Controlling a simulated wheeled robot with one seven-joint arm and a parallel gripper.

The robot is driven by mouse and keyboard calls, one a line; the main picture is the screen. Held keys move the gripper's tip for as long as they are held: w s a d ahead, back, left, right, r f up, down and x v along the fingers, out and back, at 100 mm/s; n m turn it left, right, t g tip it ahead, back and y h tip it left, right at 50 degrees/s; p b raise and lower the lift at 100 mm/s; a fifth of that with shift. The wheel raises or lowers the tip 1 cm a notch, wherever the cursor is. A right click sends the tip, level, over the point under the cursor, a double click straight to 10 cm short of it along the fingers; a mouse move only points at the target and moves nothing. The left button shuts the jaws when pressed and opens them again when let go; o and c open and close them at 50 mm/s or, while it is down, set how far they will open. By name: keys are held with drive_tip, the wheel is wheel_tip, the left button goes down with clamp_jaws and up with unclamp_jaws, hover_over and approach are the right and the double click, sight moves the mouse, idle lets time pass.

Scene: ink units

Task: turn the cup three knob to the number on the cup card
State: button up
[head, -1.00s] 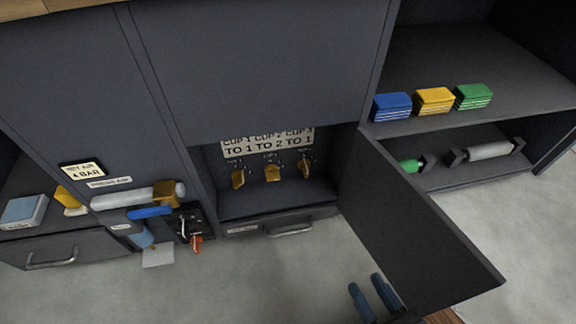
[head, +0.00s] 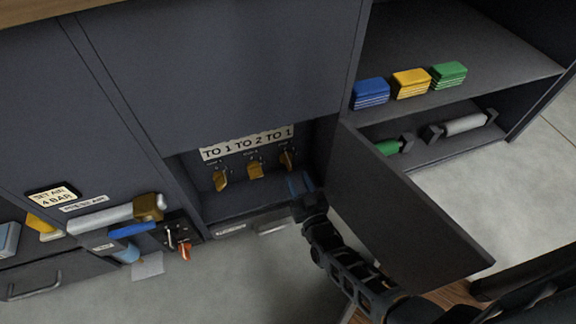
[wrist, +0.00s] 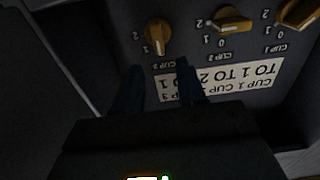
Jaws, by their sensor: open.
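The cup three knob, yellow-brown, is the rightmost of three in the open bay in the head view (head: 287,160). In the upside-down wrist view it is the leftmost knob (wrist: 158,35), its long axis near vertical, with a 2 and a 1 beside it. The cup card (head: 247,143) above the knobs reads TO 1, TO 2, TO 1; its CUP line is mostly cut off in the head view. In the wrist view the card (wrist: 225,85) is partly behind a finger. My gripper (head: 301,184) is open and empty, its blue fingers just short of the cup three knob.
The middle knob (head: 255,170) and left knob (head: 221,180) sit close beside it. An open door (head: 410,215) stands right of my arm. An air panel with a SET AIR 4 BAR card (head: 52,195) is at left. Shelves with coloured stacks (head: 411,83) are at right.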

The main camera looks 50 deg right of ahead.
sight(290, 164)
drive_tip(key=b+x, duration=0.1)
drive_tip(key=x, duration=0.5)
clamp_jaws()
idle(0.3)
